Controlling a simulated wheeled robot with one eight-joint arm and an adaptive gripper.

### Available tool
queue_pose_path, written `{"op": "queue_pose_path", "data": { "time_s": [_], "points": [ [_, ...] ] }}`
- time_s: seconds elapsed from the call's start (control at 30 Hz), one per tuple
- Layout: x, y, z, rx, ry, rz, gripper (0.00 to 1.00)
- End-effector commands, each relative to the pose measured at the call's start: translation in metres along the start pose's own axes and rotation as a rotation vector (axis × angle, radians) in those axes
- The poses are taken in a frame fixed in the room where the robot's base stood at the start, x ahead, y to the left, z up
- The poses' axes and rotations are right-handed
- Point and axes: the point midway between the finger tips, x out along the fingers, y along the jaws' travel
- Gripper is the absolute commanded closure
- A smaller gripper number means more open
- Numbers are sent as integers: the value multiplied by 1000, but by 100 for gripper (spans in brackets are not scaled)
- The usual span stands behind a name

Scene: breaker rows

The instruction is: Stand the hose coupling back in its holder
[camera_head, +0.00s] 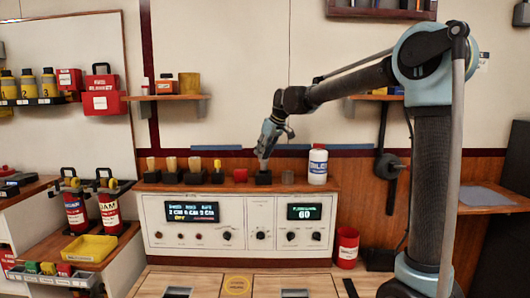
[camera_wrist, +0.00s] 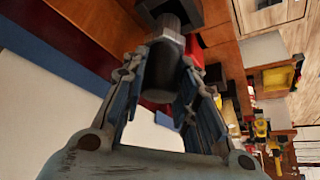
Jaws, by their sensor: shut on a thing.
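The hose coupling is a dark grey cylinder (camera_wrist: 163,72) with a lighter ribbed end (camera_wrist: 170,24) in the wrist view. My gripper (camera_wrist: 168,75) is shut on its dark body, with one finger on each side. In the head view my gripper (camera_head: 266,148) points down over the shelf, and the coupling's grey lower end (camera_head: 263,164) shows beneath it. A black block holder (camera_head: 263,178) stands directly below. The ribbed end meets the black holder (camera_wrist: 208,12) in the wrist view. I cannot tell how deep it sits in it.
A small grey cylinder (camera_head: 287,176) and a white bottle (camera_head: 317,164) stand right of the holder. A red piece (camera_head: 240,175) and several black holders with brushes (camera_head: 171,174) stand left. The control panel (camera_head: 245,225) is below the shelf (camera_head: 338,186).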

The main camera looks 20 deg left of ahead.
Motion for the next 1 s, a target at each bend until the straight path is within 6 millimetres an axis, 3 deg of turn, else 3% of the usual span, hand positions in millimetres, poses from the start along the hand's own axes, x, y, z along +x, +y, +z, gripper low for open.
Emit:
{"op": "queue_pose_path", "data": {
  "time_s": [1.0],
  "points": [
    [10,-1,6,0,0,0,100]
  ]
}}
